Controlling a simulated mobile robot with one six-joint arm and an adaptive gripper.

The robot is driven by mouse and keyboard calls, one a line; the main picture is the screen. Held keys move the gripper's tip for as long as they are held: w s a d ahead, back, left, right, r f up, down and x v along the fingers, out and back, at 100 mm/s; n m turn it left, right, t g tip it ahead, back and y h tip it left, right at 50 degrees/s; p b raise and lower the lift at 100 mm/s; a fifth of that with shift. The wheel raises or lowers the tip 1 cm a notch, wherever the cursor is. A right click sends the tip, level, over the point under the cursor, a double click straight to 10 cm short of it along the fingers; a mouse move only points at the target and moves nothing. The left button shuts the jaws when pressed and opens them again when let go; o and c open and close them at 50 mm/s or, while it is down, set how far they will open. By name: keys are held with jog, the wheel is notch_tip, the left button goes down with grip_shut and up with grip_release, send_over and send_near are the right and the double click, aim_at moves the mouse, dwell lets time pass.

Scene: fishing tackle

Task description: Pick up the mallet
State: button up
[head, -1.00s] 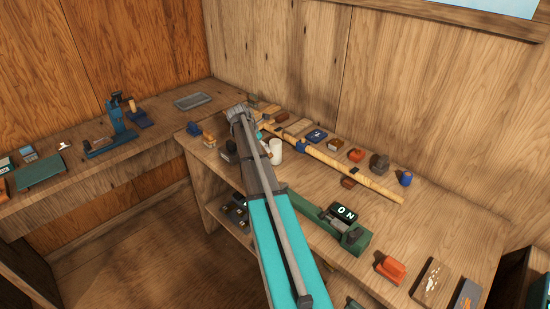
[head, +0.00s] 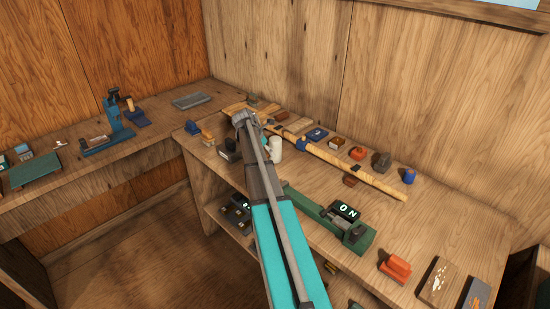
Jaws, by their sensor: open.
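I cannot make out a mallet for certain. My arm reaches over the workbench (head: 440,240), and its grey wrist end is above the bench's back-left part. The jaws are hidden behind my own arm, so I cannot see them or anything between them. A white upright cylinder (head: 275,149) stands just right of my forearm. A small brown piece shows beside it, partly covered by my arm, and I cannot tell what it is.
A long yellowish rod (head: 350,172) lies along the bench, with small boxes and jars behind it. A blue clamp-like tool (head: 117,122) stands on the left bench. Bare wood lies right of the rod.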

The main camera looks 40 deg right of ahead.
jog(key=shift+d+f, duration=0.1)
jog(key=shift+f, duration=0.2)
jog(key=shift+c, duration=0.2)
grip_shut()
dwell(0.4)
